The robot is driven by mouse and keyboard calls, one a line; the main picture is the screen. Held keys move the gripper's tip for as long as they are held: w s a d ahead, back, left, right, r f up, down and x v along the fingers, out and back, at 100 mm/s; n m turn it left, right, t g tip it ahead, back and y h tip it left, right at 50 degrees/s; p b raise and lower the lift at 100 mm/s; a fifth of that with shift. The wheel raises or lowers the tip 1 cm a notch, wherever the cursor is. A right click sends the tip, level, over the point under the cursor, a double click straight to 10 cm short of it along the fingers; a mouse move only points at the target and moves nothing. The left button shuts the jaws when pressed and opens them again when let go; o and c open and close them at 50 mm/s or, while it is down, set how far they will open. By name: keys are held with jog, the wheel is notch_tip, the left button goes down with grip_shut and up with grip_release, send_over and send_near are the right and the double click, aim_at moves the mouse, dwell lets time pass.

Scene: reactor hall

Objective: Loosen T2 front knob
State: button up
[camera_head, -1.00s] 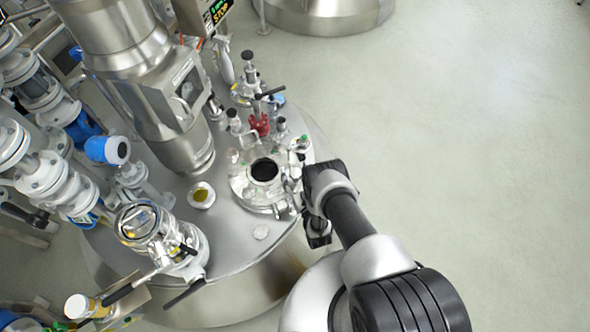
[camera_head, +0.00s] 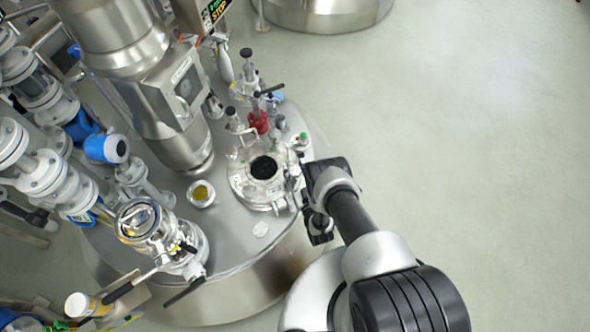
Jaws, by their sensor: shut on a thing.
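The tank T2 (camera_head: 225,240) is a steel vessel with a round hatch (camera_head: 245,190) on its top, which has a dark central opening. My gripper (camera_head: 299,186) is at the hatch's right edge, at the end of my dark and silver arm. It is shut on the front knob at that edge. The knob is mostly hidden by the gripper and my wrist, and the fingertips are too small to make out clearly.
Behind the hatch stand several fittings, among them a red valve (camera_head: 258,122). A steel column (camera_head: 178,140) rises left of the hatch. A sight glass fitting (camera_head: 140,220) and flanged pipes (camera_head: 45,175) crowd the left. The floor to the right is clear.

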jog(key=shift+d+y, duration=0.1)
jog(key=shift+y, duration=0.2)
jog(key=n+g+y, duration=0.2)
jog(key=n+y, duration=0.1)
jog(key=shift+w+d+r+y, duration=0.1)
jog(key=shift+y, duration=0.2)
jog(key=shift+n+g+y, duration=2.2)
jog(key=shift+y, duration=0.3)
jog(key=shift+a, duration=0.2)
jog(key=o, duration=1.1)
jog(key=v, duration=1.2)
jog(key=shift+d, duration=0.1)
